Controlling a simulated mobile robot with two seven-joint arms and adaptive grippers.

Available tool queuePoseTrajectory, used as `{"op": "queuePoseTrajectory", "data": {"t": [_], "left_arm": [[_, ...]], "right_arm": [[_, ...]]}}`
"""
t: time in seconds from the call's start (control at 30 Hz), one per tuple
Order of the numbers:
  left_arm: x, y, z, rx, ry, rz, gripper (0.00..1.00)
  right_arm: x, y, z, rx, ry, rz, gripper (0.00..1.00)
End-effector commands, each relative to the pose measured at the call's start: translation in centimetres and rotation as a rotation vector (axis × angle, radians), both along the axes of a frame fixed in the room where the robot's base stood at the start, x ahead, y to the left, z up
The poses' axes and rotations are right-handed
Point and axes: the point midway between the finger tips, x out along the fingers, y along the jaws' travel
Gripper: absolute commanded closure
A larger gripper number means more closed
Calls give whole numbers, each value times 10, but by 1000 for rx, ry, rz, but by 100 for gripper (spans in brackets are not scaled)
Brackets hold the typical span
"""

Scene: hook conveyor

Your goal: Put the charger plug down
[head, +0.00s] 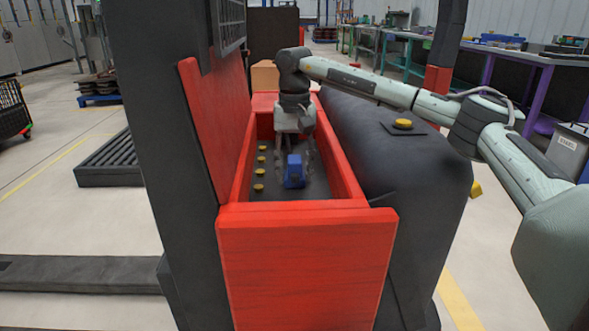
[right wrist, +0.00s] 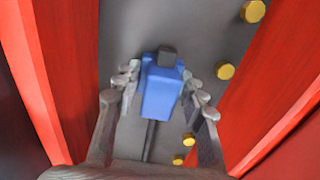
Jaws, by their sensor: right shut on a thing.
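The charger plug (head: 294,172) is a blue block with a dark end, inside the red-walled bay in the head view. In the right wrist view the blue plug (right wrist: 161,88) lies between the fingers, with a dark cable running from it toward the palm. My right gripper (head: 296,160) reaches down into the bay from above and is shut on the plug; its fingers also show in the right wrist view (right wrist: 160,76). I cannot tell whether the plug touches the dark floor of the bay. My left gripper is not in view.
Red walls (head: 305,222) enclose the bay on its sides. Several yellow buttons (head: 259,187) line the left of its dark floor. A dark rounded body (head: 405,180) with a yellow button (head: 402,124) stands to the right. A dark upright (head: 165,120) rises at left.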

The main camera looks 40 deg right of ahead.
Motion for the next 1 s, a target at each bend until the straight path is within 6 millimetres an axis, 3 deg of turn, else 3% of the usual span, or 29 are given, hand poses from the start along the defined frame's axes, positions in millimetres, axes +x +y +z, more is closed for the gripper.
{"op": "queuePoseTrajectory", "data": {"t": [0.27,0.3,0.43,0.77,0.9,1.0], "left_arm": [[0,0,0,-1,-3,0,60],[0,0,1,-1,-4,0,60],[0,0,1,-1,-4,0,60],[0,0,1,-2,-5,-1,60],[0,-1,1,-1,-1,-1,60],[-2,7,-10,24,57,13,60]], "right_arm": [[0,0,-9,0,0,0,100],[0,0,-8,0,0,0,56],[0,0,-8,0,0,0,40],[0,0,-6,-1,-1,0,39],[1,0,9,-1,-3,0,39],[1,0,29,-1,-3,0,39]]}}
